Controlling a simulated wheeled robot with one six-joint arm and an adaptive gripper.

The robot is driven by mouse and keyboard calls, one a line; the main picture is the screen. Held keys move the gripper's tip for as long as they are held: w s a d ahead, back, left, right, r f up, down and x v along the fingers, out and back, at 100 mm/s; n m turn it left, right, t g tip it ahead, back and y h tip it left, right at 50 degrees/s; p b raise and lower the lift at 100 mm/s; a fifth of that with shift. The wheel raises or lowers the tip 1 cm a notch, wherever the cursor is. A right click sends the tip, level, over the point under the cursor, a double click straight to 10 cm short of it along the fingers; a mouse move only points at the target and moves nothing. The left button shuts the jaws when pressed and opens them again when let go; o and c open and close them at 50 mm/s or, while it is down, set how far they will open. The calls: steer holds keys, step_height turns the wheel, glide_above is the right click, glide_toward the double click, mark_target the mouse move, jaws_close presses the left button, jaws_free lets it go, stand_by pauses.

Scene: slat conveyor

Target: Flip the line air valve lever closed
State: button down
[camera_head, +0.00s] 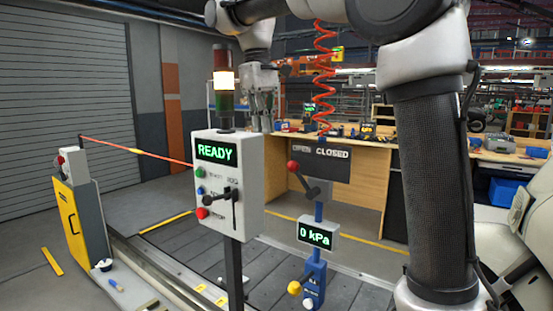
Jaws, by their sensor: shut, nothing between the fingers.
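The air valve lever (303,178) has a red knob and a dark arm. It tilts up and to the left, with the knob below the word OPEN. Behind it is a dark sign (321,162) reading OPEN and CLOSED; CLOSED looks brighter. A display on the same post (318,234) reads 0 kPa. My gripper (263,122) hangs pointing down, above and left of the lever and apart from it.
A control box (228,180) showing READY, with buttons and a black handle, stands left of the valve. A signal tower (224,85) rises above it. A coiled orange hose (323,75) hangs above the sign. Slat conveyor (180,240) lies below; workbench (370,195) behind.

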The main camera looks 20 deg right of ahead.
mark_target(301, 178)
steer(key=shift+f, duration=0.1)
steer(key=s+d+f, duration=0.2)
steer(key=s+f, duration=0.1)
steer(key=f, duration=0.5)
steer(key=shift+s+d, duration=0.25)
steer(key=shift+s, duration=0.1)
steer(key=shift+s, duration=0.1)
steer(key=shift+s+d+r+t, duration=0.1)
steer(key=shift+d+r+t, duration=0.1)
steer(key=shift+t, duration=0.1)
